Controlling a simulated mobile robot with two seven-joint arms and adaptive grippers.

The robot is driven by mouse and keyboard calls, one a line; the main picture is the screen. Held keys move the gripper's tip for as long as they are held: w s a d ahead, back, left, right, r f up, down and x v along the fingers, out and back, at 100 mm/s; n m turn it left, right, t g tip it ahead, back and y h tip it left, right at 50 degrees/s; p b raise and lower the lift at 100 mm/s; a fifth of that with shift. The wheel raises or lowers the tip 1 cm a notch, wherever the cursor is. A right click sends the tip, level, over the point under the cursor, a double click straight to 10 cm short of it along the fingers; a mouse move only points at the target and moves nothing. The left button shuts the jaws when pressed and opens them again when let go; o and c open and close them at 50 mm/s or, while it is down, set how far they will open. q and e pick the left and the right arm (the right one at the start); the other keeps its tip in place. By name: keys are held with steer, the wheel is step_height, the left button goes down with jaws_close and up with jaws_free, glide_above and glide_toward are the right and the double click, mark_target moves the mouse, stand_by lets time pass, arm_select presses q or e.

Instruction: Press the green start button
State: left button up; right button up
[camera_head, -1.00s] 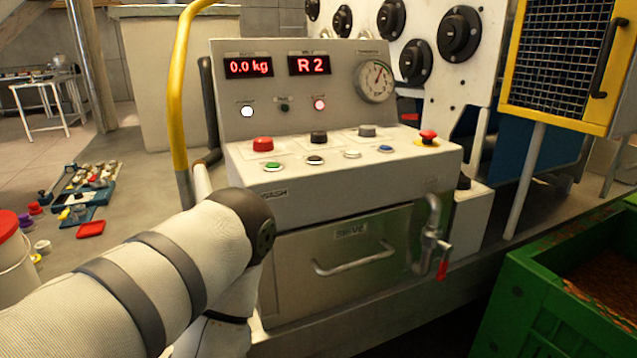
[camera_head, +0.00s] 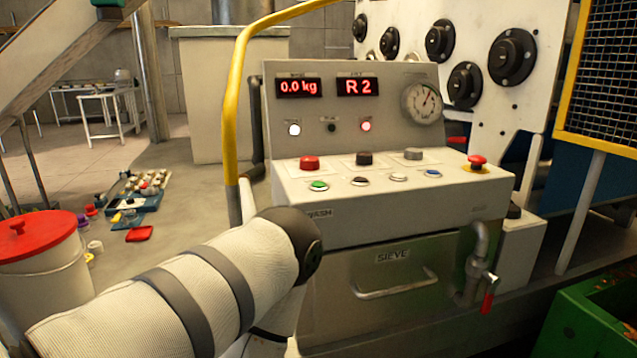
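The green button (camera_head: 319,185) is at the left of the front row on the control panel (camera_head: 290,184). To its right in that row are a dark button (camera_head: 360,181), a whitish button (camera_head: 398,177) and a blue button (camera_head: 432,173). Behind it stands a larger red button (camera_head: 309,162). The upright panel above shows "0.0 kg" and "R 2", with a white and a red light lit. My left arm reaches in from the lower left, its bent joint in front of the panel's left side. Neither gripper shows in the view.
A red mushroom button on a yellow base (camera_head: 477,164) sits at the panel's right end. A yellow rail (camera_head: 232,120) rises on the left. Below are the sieve drawer (camera_head: 385,285) and a red-handled tap (camera_head: 488,290). A red-lidded bucket (camera_head: 45,260) stands left, a green crate (camera_head: 590,325) right.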

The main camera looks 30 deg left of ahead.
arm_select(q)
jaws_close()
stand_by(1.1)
